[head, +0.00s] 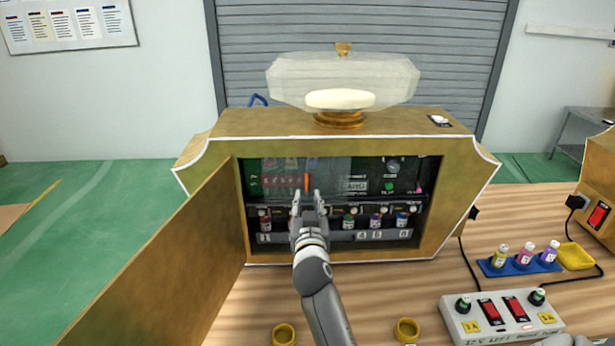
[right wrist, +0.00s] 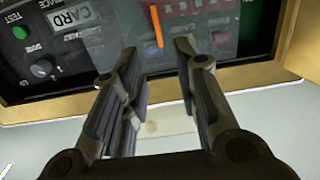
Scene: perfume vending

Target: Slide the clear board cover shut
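The clear board cover (head: 335,172) is a see-through sheet inside the gold cabinet, in front of the circuit panel. It has an upright orange handle (head: 307,182). It covers the left and middle of the panel; the area with the dial and green button at the right looks uncovered. The right wrist view shows the cover (right wrist: 200,32) and its handle (right wrist: 156,26) upside down. My right gripper (head: 308,198) is open and empty, just in front of and below the handle. Its fingertips (right wrist: 157,48) lie either side of the handle's line, with no clear contact. My left gripper is not in view.
The cabinet's gold door (head: 165,265) stands open at the left. A row of small bottles (head: 375,221) sits below the panel. A switch box (head: 502,315), a blue bottle rack (head: 520,265) and yellow rings (head: 407,330) are on the wooden table.

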